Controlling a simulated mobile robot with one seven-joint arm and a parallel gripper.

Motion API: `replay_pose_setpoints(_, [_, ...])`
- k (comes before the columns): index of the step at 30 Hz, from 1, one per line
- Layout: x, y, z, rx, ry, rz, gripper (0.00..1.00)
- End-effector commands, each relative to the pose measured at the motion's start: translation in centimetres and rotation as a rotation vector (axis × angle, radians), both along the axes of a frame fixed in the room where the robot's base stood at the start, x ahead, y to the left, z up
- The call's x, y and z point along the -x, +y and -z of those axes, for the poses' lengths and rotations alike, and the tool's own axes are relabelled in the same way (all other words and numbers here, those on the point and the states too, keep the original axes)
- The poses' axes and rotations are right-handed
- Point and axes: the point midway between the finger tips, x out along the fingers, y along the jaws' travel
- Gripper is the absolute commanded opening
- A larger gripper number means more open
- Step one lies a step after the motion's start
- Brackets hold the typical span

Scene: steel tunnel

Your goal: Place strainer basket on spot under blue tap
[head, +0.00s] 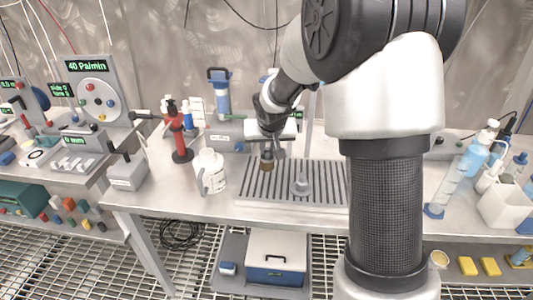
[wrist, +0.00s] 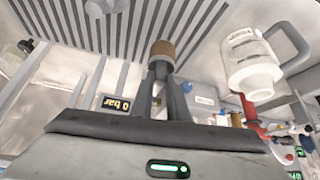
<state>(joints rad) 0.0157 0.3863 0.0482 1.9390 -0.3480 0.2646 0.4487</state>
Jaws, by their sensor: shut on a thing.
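My gripper (head: 268,152) is over the left part of a slatted drip tray (head: 325,196) on the bench. It is shut on a small brown cylinder, which I take for the strainer basket (head: 267,165). In the wrist view the basket (wrist: 162,53) sits at the tips of my two dark fingers (wrist: 163,75), with the tray slats (wrist: 190,22) behind it. I cannot tell whether it touches the tray. A grey round-based piece (head: 301,187) stands on the tray, right of the basket. I cannot make out a blue tap; my arm hides part of the bench's back.
A white handled jug (head: 210,172) stands left of the tray and shows close by in the wrist view (wrist: 250,65). A red stand (head: 181,140) and a blue-capped filter (head: 219,92) are further back. Bottles and a white holder (head: 503,205) are at the right.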

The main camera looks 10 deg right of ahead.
Motion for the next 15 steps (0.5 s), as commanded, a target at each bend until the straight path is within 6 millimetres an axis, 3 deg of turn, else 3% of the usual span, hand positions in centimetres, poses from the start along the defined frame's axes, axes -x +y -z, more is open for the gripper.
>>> replay_pose_setpoints(6, [0.1, 0.1, 3.0, 0.001, 0.001, -0.002, 0.0])
replay_pose_setpoints(15, [0.1, 0.0, 3.2, 0.0, 0.0, 0.0, 0.0])
